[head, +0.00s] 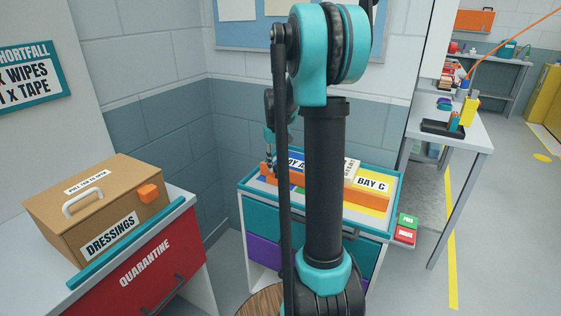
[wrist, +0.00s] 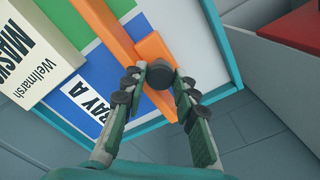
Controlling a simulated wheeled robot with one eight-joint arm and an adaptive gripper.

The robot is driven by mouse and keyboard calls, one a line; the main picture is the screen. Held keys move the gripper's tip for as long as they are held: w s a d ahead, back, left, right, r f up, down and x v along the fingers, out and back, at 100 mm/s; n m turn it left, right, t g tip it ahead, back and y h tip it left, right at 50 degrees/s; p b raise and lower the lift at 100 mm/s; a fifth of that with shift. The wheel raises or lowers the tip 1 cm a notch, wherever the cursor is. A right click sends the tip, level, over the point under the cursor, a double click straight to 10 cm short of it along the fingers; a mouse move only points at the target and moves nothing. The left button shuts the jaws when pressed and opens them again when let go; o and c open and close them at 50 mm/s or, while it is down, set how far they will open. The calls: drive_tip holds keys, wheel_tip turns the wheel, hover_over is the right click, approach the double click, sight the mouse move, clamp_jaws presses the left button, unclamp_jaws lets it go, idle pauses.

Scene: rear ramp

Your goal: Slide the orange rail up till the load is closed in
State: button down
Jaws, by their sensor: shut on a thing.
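The orange rail (wrist: 118,30) lies on the teal-rimmed bench top (wrist: 226,50), with an orange block (wrist: 153,48) at its near end; it partly shows in the head view (head: 335,193). My gripper (wrist: 160,76) is shut on a dark round knob at the block. A pale carton marked MASKS and Welmarsh (wrist: 38,52) sits left of the rail in the wrist view, over the blue bay with the BAY A label (wrist: 86,98). A pale carton also shows in the head view (head: 350,170). My arm hides much of the bench top there, and the gripper (head: 270,162) is small.
A DRESSINGS box (head: 105,210) with a white handle stands on the red QUARANTINE cabinet (head: 150,265) at left. The BAY C label (head: 371,184) lies on yellow. Small green and red boxes (head: 406,228) are at the bench's right side. Grey floor is clear further right.

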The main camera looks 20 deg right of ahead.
drive_tip(key=c, duration=1.2)
unclamp_jaws()
wheel_tip(320, 180, up, 12)
drive_tip(key=shift+r, duration=0.1)
